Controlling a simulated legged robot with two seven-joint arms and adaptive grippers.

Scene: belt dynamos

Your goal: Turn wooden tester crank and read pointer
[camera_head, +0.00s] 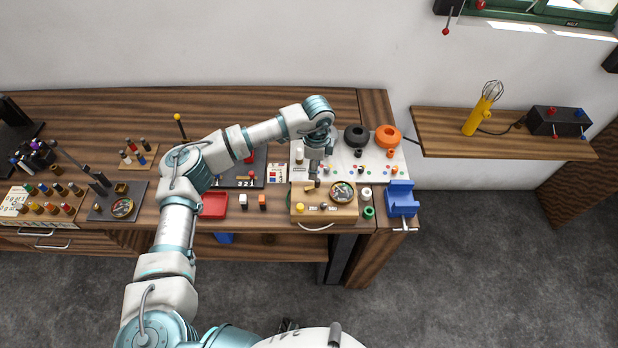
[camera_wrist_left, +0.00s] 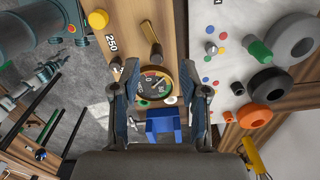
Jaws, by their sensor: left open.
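The wooden tester (camera_head: 335,215) is a light wood box near the bench's front right edge. It also shows in the left wrist view (camera_wrist_left: 128,20), with a yellow knob (camera_wrist_left: 98,19) and a "250" label. Its round pointer gauge (camera_head: 342,192) has a dark rim; in the left wrist view the gauge (camera_wrist_left: 155,85) shows red and green zones, with the reading too small to tell. The crank (camera_wrist_left: 152,38) has a brownish handle standing up from the box. My left gripper (camera_head: 314,172) is open above the tester, its fingers (camera_wrist_left: 160,68) apart and empty. My right gripper is not seen.
A white board with colored dots (camera_head: 375,172) lies beside the tester, with black (camera_head: 356,136) and orange (camera_head: 388,136) rings. A blue vise (camera_head: 401,198) stands at the bench's right edge. A red tray (camera_head: 213,205) lies left of the tester.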

